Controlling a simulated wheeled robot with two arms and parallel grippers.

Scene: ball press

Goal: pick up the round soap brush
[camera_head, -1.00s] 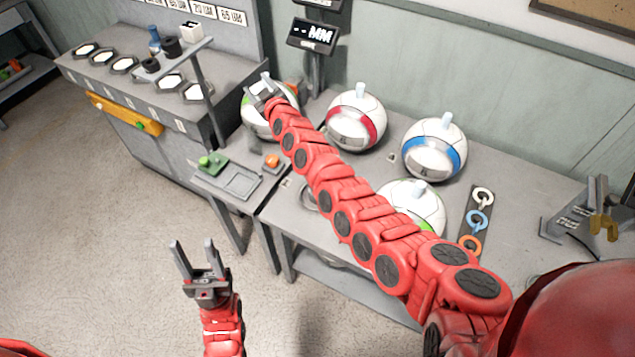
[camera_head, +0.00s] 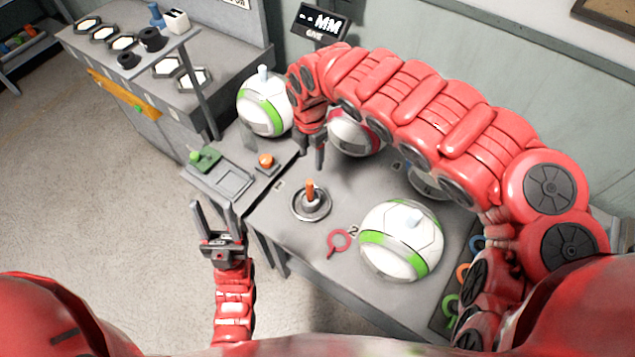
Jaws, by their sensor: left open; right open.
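What looks like the round soap brush (camera_head: 310,191), a short upright orange-and-grey handle, stands on a round dark base (camera_head: 312,210) on the grey table. My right gripper (camera_head: 313,158) points down just above and behind it, open and empty, with its fingers apart from the handle. My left gripper (camera_head: 217,228) is open and empty, pointing up in front of the table's left edge, away from the brush.
A white-green ball (camera_head: 400,240) stands right of the brush, and another (camera_head: 264,103) behind left. A red-banded ball (camera_head: 355,135) is partly behind my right arm. A red ring tool (camera_head: 339,242) lies nearby. A side stand (camera_head: 232,180) holds green and orange controls.

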